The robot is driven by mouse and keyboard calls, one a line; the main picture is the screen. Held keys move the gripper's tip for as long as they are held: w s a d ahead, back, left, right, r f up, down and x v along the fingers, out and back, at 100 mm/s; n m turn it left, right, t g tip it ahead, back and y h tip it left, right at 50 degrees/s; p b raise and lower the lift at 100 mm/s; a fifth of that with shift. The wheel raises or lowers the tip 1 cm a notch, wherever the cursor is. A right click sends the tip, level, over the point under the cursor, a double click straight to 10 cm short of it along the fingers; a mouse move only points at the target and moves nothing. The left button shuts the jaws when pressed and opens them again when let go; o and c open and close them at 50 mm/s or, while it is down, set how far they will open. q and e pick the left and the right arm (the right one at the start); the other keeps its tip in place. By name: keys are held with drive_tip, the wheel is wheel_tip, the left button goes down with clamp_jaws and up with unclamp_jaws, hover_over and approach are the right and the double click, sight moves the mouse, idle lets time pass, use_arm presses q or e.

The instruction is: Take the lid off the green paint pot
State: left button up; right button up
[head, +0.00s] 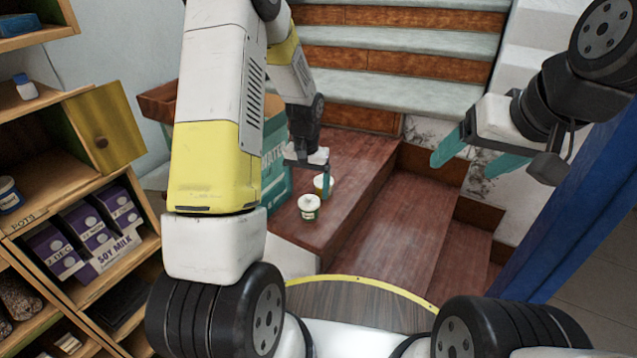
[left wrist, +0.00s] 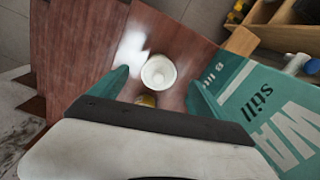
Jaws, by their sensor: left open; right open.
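A small white pot with a green label and a white knobbed lid (head: 309,206) stands upright on the reddish wooden platform (head: 345,215). In the left wrist view the round white lid (left wrist: 158,71) lies between my left gripper's (left wrist: 158,80) fingertips in the picture, with no contact visible. My left gripper (head: 311,170) is open and empty, just behind and above this pot in the head view. A second pot (left wrist: 146,101), with yellowish colour, stands close by, partly hidden by the gripper. My right gripper (head: 465,168) is open and empty, to the right above the wooden steps.
A teal box (head: 273,175) stands left of the pots, partly behind my left arm. A shelf unit (head: 90,190) with soy milk cartons (head: 92,233) is at the left. Stairs (head: 400,60) rise behind. A blue post (head: 575,215) stands at the right. The platform right of the pots is clear.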

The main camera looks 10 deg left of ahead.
sight(308, 197)
use_arm(q)
drive_tip(key=f, duration=0.4)
drive_tip(key=shift+w+f, duration=0.2)
drive_tip(key=shift+w, duration=0.05)
drive_tip(key=shift+c, duration=0.5)
drive_tip(key=c, duration=1.3)
drive_tip(key=shift+r, duration=0.1)
